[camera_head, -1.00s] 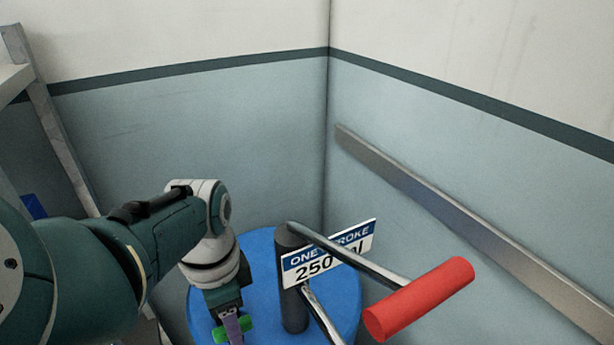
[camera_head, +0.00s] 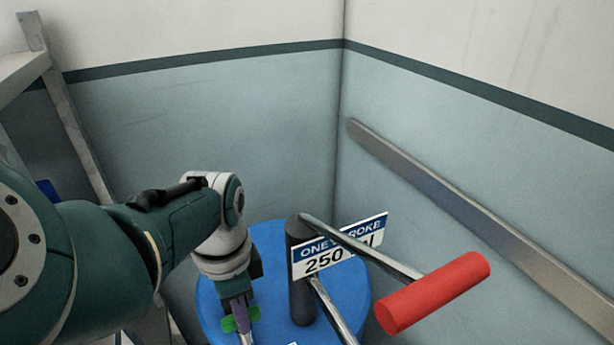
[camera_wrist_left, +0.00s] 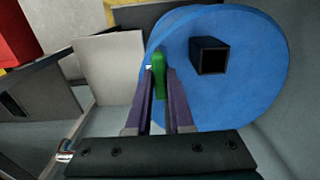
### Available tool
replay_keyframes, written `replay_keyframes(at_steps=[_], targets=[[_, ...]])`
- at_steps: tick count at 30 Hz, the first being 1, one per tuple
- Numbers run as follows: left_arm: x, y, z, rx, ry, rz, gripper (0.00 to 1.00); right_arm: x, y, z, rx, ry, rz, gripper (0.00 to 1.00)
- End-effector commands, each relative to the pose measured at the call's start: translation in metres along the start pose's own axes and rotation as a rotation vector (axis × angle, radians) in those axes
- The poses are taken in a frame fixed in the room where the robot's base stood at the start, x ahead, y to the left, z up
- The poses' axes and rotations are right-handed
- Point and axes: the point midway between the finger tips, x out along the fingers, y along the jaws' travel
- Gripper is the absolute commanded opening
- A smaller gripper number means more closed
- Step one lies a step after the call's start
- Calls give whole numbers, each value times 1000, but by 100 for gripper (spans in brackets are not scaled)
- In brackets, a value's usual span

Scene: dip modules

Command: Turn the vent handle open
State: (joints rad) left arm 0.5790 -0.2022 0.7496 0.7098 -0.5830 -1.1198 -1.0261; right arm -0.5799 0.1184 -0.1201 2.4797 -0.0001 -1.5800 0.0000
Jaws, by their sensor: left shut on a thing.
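The green vent handle (camera_head: 242,319) sits low over the blue drum top (camera_head: 272,262), left of the pump post. In the left wrist view the green handle (camera_wrist_left: 159,76) stands between the two purple fingers of my left gripper (camera_wrist_left: 165,92). My left gripper (camera_head: 240,312) is shut on the handle, coming down from above at the drum's left side. The fingers hide part of the handle and whatever it is mounted on. My right gripper is in neither view.
A dark pump post (camera_head: 301,280) rises from the drum with a lever ending in a red grip (camera_head: 434,291) and a "ONE STROKE" sign (camera_head: 338,247). A metal rail (camera_head: 440,199) runs along the right wall. A grey rack (camera_head: 62,110) stands at the left.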

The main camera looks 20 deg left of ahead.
Motion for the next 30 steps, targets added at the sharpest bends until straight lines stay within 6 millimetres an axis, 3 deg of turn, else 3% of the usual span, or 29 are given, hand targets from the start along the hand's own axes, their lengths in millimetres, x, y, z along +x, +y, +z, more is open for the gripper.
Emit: replay_keyframes(at_steps=[14, 30], targets=[[0, 0, 0, -53, -2, 0, 0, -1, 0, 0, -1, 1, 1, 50], [0, 0, 2, -487, -4, 0, 0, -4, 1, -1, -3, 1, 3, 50]])
